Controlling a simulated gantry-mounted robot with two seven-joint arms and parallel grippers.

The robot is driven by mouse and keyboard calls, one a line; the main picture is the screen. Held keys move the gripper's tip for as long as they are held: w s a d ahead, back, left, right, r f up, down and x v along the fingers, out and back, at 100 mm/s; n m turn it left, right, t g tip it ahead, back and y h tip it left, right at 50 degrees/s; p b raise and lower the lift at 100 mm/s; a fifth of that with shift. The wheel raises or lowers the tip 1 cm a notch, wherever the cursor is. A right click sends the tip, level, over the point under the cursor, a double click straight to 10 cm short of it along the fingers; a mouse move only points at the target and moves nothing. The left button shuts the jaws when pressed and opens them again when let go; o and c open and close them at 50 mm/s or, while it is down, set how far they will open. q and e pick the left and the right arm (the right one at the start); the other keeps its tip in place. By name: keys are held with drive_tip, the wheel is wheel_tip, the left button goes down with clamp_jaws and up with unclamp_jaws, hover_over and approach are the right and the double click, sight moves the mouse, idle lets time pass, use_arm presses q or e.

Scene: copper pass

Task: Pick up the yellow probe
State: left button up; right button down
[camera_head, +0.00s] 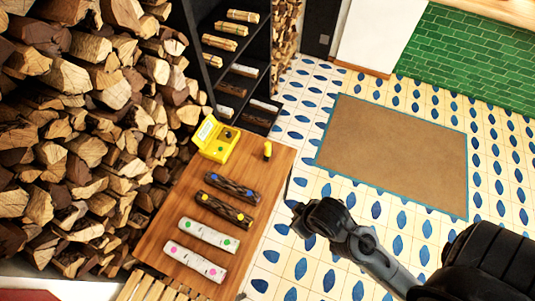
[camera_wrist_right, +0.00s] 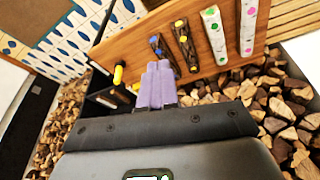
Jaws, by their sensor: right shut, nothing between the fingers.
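The yellow probe (camera_head: 267,150) stands near the far right corner of the wooden table, a small yellow piece with dark parts. In the right wrist view the yellow probe (camera_wrist_right: 118,75) shows left of my fingers. My right gripper (camera_head: 300,222) is off the table's right side, nearer than the probe and apart from it. In the right wrist view my right gripper (camera_wrist_right: 158,68) has its lilac fingers together, with nothing between them. My left gripper is in neither view.
An open yellow case (camera_head: 215,138) sits at the table's far left corner. Two dark and two pale logs with coloured dots lie on the wooden table (camera_head: 170,230). A firewood stack (camera_head: 90,100) borders its left, a black shelf (camera_head: 205,75) stands behind.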

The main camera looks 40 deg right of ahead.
drive_tip(key=c, duration=0.7)
unclamp_jaws()
drive_tip(key=shift+o, duration=0.2)
drive_tip(key=shift+w, duration=0.15)
